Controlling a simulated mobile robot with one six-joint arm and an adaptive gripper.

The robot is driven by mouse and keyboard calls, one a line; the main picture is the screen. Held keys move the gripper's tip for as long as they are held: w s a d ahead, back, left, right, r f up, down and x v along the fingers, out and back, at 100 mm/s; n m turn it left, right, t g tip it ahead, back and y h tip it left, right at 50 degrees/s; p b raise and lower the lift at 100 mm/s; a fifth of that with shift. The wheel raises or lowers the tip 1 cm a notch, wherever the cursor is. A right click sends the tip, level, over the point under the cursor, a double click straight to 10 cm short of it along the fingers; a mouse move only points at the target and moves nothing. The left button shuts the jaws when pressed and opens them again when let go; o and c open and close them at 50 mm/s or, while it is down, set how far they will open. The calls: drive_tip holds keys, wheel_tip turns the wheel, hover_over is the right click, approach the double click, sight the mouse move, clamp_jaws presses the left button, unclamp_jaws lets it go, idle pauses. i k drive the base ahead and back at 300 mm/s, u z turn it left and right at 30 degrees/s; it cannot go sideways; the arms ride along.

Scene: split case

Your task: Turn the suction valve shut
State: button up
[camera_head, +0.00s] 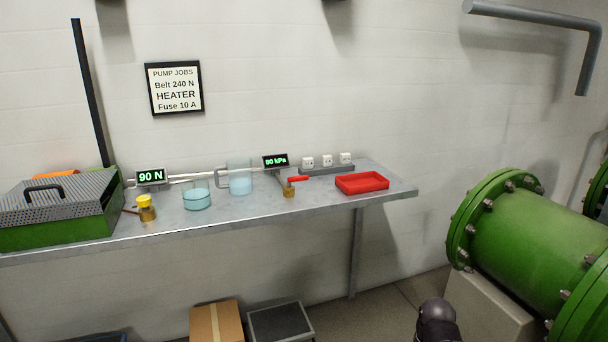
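A small brass valve with a red lever handle (298,179) stands on the metal bench, right of the middle. Its lever lies roughly level and points right in the picture. A pipe runs behind it; whether they join is too small to tell. Another brass fitting with a yellow cap (145,202) stands further left on the bench. No label shows which one is the suction valve. My gripper is not in view. A dark rounded part at the bottom edge looks like a piece of my own arm, well below and right of the bench.
The metal bench (330,203) also holds glass beakers (197,198), a red tray (361,183), sockets (327,160), a green case with a perforated cover (62,195), and displays reading 90 N (151,177) and about 80 kPa (275,161). A large green pipe (530,235) stands right. A cardboard box (216,322) sits below.

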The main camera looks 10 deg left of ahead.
sight(298, 177)
drive_tip(key=u, duration=0.05)
drive_tip(key=i, duration=1)
drive_tip(key=z, duration=0.05)
